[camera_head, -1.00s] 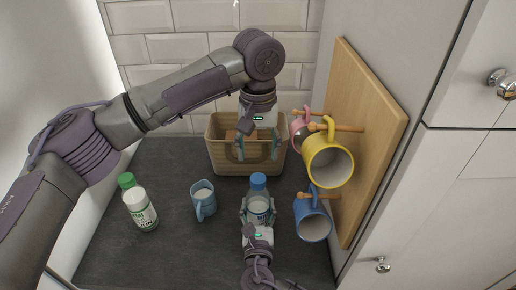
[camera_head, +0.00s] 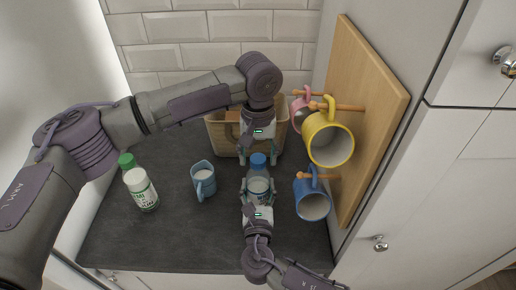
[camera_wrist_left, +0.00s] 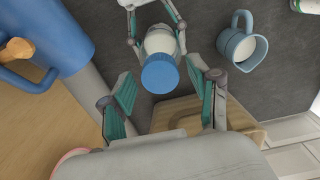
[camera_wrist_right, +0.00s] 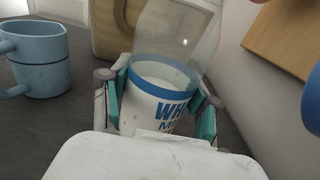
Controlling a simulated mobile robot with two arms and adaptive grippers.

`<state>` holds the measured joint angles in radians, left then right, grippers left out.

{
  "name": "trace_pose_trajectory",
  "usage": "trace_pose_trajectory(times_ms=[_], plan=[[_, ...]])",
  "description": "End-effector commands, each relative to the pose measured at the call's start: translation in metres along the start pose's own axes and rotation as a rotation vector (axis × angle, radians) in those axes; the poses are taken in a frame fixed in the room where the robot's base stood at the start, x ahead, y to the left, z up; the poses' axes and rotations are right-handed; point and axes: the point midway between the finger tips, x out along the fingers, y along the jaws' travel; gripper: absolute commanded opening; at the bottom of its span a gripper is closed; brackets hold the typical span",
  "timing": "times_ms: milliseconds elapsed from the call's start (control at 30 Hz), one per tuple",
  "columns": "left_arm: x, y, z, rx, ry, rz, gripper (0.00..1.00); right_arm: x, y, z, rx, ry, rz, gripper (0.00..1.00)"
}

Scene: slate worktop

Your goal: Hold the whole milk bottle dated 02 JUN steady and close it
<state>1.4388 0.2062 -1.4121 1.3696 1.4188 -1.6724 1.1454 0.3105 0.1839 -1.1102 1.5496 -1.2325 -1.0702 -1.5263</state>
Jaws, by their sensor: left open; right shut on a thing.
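The milk bottle (camera_head: 258,185) with a blue cap (camera_head: 258,161) stands upright in front of the basket. Its label shows "WH" in the right wrist view (camera_wrist_right: 160,105); I cannot read a date. My right gripper (camera_head: 258,194) is shut around the bottle's body from the front. My left gripper (camera_head: 258,154) is open just above the cap, pointing down. In the left wrist view the blue cap (camera_wrist_left: 160,75) lies between and slightly beyond the open fingers, apart from them. I cannot tell how tightly the cap sits.
A blue mug of milk (camera_head: 203,180) and a green-capped bottle (camera_head: 140,188) stand to the left. A basket (camera_head: 217,138) is behind. Yellow (camera_head: 329,140), pink (camera_head: 299,112) and blue (camera_head: 312,204) mugs hang from a wooden rack (camera_head: 365,120) close on the right.

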Motion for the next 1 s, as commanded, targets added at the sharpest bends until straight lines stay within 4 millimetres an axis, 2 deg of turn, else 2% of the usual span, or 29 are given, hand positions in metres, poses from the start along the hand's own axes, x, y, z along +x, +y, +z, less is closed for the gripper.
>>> trace_pose_trajectory(times_ms=[167,200,500,567,667,767,1000], plan=[[0.0,-0.0002,-0.0001,0.0,0.0,0.0,0.61,0.0002,0.0,0.0004,0.0,-0.001,0.0,0.0],[0.0,-0.0002,-0.0001,0.0,0.0,0.0,0.58,0.0002,0.0,0.0004,0.0,-0.001,0.0,0.0],[-0.0003,-0.0001,-0.0001,0.0,0.0,0.0,0.08,0.0001,0.0,0.0003,0.0,-0.001,0.0,0.0],[-0.0003,-0.0002,-0.0001,0.0,0.0,0.0,0.0,0.0001,0.0,0.0003,0.0,-0.001,0.0,0.0],[-0.0002,-0.0001,-0.0001,0.012,0.0,0.0,0.0,0.0001,0.0,0.0003,0.0,-0.001,0.0,0.0],[0.0002,0.0002,0.0002,0.098,-0.001,0.001,0.0,0.0001,0.0,0.0003,0.0,-0.001,0.0,0.0],[0.0005,-0.0001,0.0002,0.579,-0.002,0.001,0.0,0.0001,0.0,0.0003,0.0,-0.001,0.0,0.0]])
